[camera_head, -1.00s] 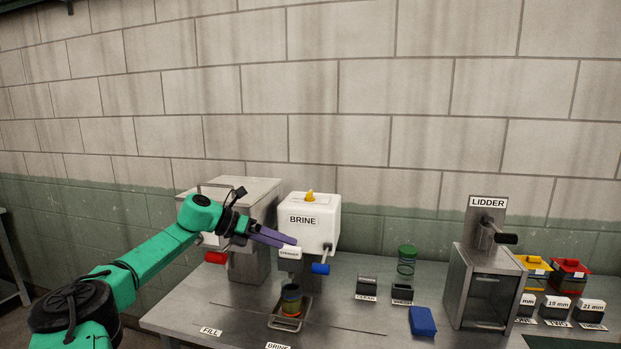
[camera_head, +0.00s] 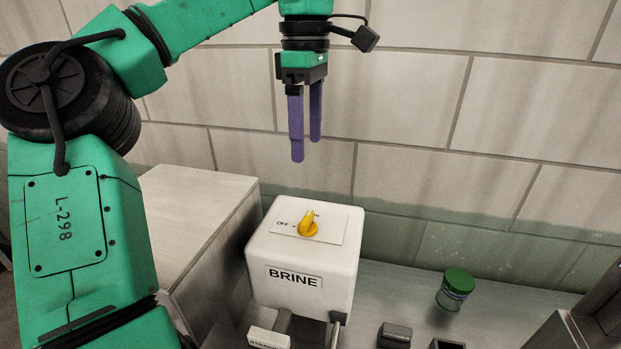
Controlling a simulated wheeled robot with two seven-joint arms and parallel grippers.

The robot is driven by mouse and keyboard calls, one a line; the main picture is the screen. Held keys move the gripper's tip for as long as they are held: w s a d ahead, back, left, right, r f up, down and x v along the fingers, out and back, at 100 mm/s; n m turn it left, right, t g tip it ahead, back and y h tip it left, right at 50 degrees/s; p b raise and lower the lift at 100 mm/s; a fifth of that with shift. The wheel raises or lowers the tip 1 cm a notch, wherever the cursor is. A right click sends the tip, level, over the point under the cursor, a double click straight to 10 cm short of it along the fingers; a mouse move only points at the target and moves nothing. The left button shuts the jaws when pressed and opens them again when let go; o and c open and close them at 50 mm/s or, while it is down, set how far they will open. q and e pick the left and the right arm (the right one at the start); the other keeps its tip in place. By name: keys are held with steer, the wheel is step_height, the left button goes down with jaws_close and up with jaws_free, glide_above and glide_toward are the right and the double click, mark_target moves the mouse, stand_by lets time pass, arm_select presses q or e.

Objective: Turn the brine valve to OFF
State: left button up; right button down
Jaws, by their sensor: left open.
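The white box labelled BRINE (camera_head: 300,265) stands at the lower middle of the head view. On its top is the yellow brine valve knob (camera_head: 308,224), on a white plate with the word OFF at its left. The knob's narrow end points up the picture, toward the wall. A second word behind the knob is too small to read. My left gripper (camera_head: 306,152) hangs above the knob with its purple fingers pointing down. It is open and empty, and its tips are clear of the knob. My right gripper is out of view.
A grey metal box (camera_head: 195,215) stands directly left of the BRINE box. A jar with a green lid (camera_head: 457,287) stands on the metal bench to the right. Small dark holders are at the front. The block wall (camera_head: 430,130) is close behind.

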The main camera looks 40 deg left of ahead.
arm_select(q)
steer(key=f, duration=0.1)
steer(key=s+d+f, duration=0.1)
steer(key=f, duration=0.1)
steer(key=s+f, duration=0.1)
steer(key=f, duration=0.1)
steer(key=shift+s+d, duration=0.15)
steer(key=shift+d, duration=0.25)
steer(key=p, duration=0.1)
glide_above(307, 216)
steer(key=f, duration=0.4)
steer(key=shift+s+d+f, duration=0.1)
steer(key=shift+s+f, duration=0.15)
steer(key=shift+s, duration=0.05)
steer(key=f, duration=0.2)
steer(key=w+f+p, duration=0.1)
steer(key=f, duration=0.1)
steer(key=shift+a+f, duration=0.1)
steer(key=shift+a, duration=0.2)
steer(key=shift+s+d+f, duration=0.1)
steer(key=shift+s, duration=0.05)
steer(key=shift+s+d, duration=0.2)
steer(key=shift+s, duration=0.05)
steer(key=shift+w+a, duration=0.1)
steer(key=shift+w, duration=0.05)
jaws_close()
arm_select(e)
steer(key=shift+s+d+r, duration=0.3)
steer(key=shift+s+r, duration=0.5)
